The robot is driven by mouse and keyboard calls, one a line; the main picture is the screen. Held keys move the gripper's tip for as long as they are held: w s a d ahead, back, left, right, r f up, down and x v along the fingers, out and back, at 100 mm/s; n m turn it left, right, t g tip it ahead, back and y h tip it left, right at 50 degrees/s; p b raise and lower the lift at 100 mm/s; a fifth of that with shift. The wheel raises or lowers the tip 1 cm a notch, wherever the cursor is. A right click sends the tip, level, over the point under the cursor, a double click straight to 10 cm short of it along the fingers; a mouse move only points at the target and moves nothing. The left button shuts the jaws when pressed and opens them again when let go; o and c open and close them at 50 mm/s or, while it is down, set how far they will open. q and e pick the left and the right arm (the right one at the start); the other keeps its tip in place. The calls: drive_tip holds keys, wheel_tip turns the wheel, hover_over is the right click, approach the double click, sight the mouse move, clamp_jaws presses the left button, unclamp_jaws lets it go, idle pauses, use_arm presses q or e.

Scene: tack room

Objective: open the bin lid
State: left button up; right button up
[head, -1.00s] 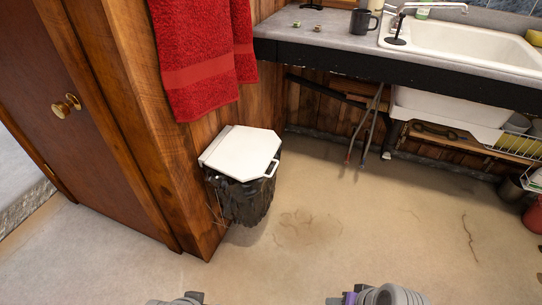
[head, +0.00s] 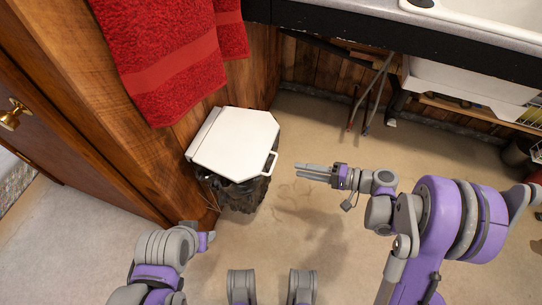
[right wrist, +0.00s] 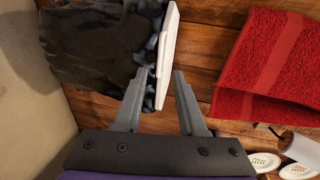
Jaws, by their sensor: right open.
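The white bin lid (head: 236,142) lies flat and shut on the dark, bag-lined bin (head: 240,194) in the head view. Its small white handle (head: 271,165) sticks out on the right side. My right gripper (head: 296,172) is open and empty, just right of the handle, with its fingers pointing left at it. In the right wrist view the lid (right wrist: 166,55) shows edge-on, its near end between the two open fingertips (right wrist: 159,75); contact cannot be made out. My left gripper (head: 207,238) is low, in front of the bin; its fingers are not clear.
A red towel (head: 165,55) hangs on the wooden wall just behind the bin. A brown door with a brass knob (head: 12,115) is at left. The counter (head: 400,22) with a sink runs along the back right.

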sight(273, 165)
drive_tip(key=b+x, duration=0.1)
drive_tip(key=x, duration=0.9)
drive_tip(key=shift+a, duration=0.1)
clamp_jaws()
drive_tip(key=shift+s+f, duration=0.1)
idle(1.0)
